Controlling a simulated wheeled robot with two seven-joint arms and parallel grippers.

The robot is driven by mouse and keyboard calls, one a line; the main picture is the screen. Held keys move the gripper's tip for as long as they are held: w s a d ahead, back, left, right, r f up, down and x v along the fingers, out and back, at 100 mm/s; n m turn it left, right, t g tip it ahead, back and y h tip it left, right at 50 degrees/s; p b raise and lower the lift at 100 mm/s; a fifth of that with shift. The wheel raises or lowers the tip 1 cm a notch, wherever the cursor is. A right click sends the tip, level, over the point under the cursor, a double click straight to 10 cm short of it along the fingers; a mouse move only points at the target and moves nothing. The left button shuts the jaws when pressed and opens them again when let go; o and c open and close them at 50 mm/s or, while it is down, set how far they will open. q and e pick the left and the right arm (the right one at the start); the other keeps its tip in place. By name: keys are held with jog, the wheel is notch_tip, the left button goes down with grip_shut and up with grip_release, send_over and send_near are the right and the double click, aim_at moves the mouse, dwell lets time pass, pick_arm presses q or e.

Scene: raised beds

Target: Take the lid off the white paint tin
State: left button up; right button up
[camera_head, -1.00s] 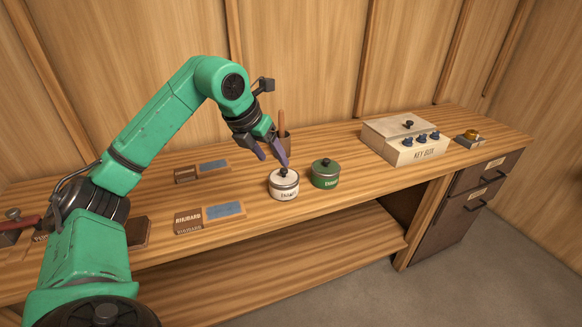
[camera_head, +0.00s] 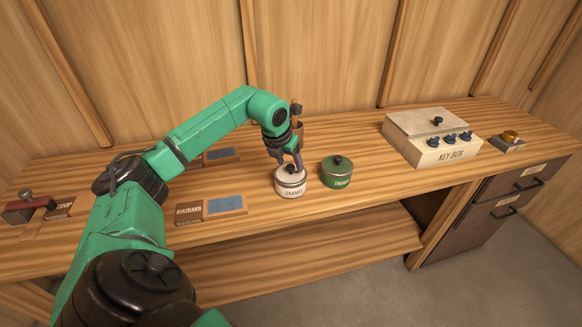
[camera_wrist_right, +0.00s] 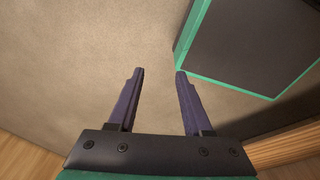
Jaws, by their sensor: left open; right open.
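The white paint tin (camera_head: 290,188) stands upright on the bench with its lid on, and a dark knob tops the lid. My left gripper (camera_head: 289,164) is open right above the tin, its fingertips down at the level of the knob. The fingers partly hide the knob, and I cannot tell whether they touch it. My right gripper (camera_wrist_right: 159,72) shows in the right wrist view. It is open and empty over bare floor.
A green tin (camera_head: 336,172) with a knobbed lid stands close to the right of the white one. A key box (camera_head: 432,137) and a yellow-topped device (camera_head: 507,141) stand farther right. Rhubarb-labelled board (camera_head: 211,207) lies to the left. A brown holder (camera_head: 298,128) is behind my left gripper.

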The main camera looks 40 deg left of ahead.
pick_arm(q)
jog(key=shift+f, duration=0.3)
jog(key=shift+w, duration=0.1)
grip_shut()
pick_arm(e)
jog(key=shift+s+a, duration=0.15)
jog(key=shift+s, duration=0.6)
